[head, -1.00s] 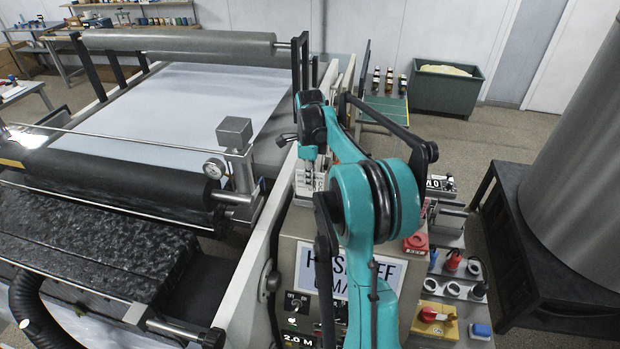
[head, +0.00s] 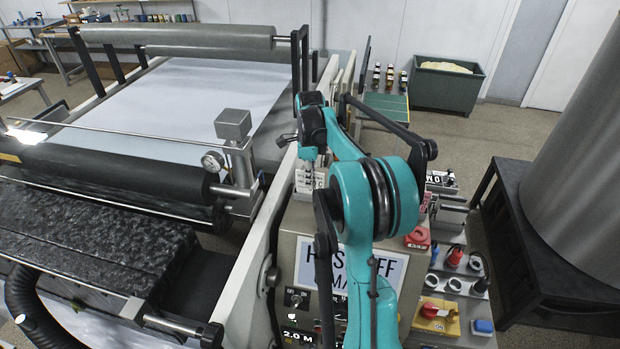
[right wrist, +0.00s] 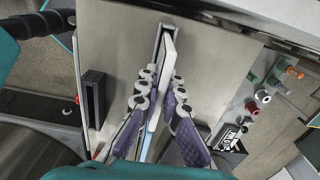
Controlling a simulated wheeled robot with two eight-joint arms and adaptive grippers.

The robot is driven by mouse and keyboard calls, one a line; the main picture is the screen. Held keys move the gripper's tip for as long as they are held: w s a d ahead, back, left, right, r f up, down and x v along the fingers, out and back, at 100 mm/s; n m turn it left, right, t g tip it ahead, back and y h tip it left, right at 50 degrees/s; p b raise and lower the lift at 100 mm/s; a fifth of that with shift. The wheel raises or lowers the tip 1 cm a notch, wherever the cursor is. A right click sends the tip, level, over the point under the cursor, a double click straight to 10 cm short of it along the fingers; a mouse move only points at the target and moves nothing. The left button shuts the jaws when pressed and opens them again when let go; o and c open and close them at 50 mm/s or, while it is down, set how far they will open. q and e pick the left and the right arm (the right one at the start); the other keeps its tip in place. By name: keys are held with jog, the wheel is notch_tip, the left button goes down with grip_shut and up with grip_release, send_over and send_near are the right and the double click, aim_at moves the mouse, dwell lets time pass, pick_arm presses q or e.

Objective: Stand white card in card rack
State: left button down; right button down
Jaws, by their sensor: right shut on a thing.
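My right gripper (head: 311,165) is over the top of the machine's control cabinet, seen in the head view. In the right wrist view its purple-padded fingers (right wrist: 160,108) are closed on a thin white card (right wrist: 167,58) between them. The card is edge-on to that camera, and its far end lies within a narrow grey slotted holder (right wrist: 157,42), which looks like the card rack. I cannot tell how deep the card sits or whether it touches the bottom. In the head view a white lettered piece (head: 309,183) shows just below the fingers. My left gripper is out of view.
A lettered sign (head: 350,268) and switches (head: 296,298) are on the cabinet front. A side shelf (head: 455,262) holds rollers, small pots and a yellow block with a red knob (head: 432,310). Large rollers (head: 120,172) lie left. A dark stand (head: 560,300) is at right.

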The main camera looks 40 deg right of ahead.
jog(key=shift+f+b, duration=0.3)
jog(key=shift+f, duration=0.2)
jog(key=c, duration=1.6)
grip_release()
jog(key=shift+r, duration=0.1)
notch_tip(320, 180, up, 12)
jog(key=shift+f, duration=0.1)
